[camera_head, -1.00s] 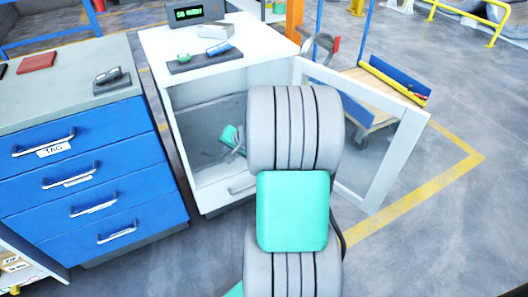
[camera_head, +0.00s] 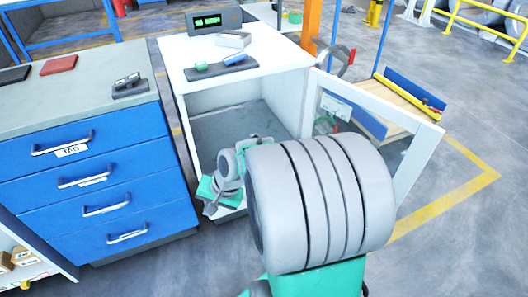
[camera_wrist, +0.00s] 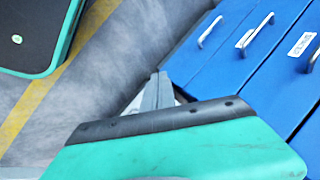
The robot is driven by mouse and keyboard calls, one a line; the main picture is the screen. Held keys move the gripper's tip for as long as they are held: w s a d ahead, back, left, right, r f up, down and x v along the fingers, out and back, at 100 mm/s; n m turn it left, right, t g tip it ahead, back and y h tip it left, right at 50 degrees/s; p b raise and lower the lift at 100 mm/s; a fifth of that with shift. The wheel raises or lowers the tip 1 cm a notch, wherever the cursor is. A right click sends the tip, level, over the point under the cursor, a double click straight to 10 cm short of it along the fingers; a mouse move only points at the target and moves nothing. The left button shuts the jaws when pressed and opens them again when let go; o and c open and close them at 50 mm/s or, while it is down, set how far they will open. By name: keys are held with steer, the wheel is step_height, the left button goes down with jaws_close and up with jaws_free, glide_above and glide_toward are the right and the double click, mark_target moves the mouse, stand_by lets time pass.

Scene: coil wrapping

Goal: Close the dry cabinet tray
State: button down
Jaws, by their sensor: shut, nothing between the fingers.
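The white dry cabinet (camera_head: 180,110) stands in the middle of the head view, and its framed door (camera_head: 412,165) is swung open to the right. Inside it is a grey surface (camera_head: 225,125); I cannot tell whether this is the tray or the cabinet floor. The lower front of the cabinet is largely hidden behind my arm. My gripper (camera_head: 209,209) is at the cabinet's lower left front corner, close to it; whether it touches is unclear. In the wrist view the grey fingers of my gripper (camera_wrist: 157,84) are together and empty, over bare floor beside blue drawers.
A blue drawer unit (camera_head: 95,180) stands just left of the cabinet, with a narrow gap between. A dark pad (camera_head: 205,74) with small items and a display box (camera_head: 212,20) sit on the cabinet top. A wooden pallet cart (camera_head: 395,100) is behind the door.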

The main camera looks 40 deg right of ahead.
steer(key=w+d+f+m+t+h+p, duration=0.15)
steer(key=d+m+t, duration=0.25)
steer(key=d+m, duration=0.55)
steer(key=w+d+f+m+t+b, duration=0.1)
steer(key=w+d+f+m+t, duration=0.1)
steer(key=d+m+t, duration=0.5)
steer(key=s+d+m+h, duration=0.6)
steer(key=d+m, duration=0.4)
steer(key=m, duration=0.4)
steer(key=b+x, duration=0.4)
steer(key=x, duration=1)
steer(key=shift+w+r, duration=0.15)
steer(key=shift+r, duration=0.2)
steer(key=shift+n, duration=0.25)
steer(key=x, duration=0.1)
steer(key=p+x, duration=0.1)
steer(key=x, duration=0.1)
steer(key=r+p+x, duration=0.1)
steer(key=x, duration=0.1)
steer(key=shift+w+d+r, duration=0.1)
steer(key=shift+r, duration=0.1)
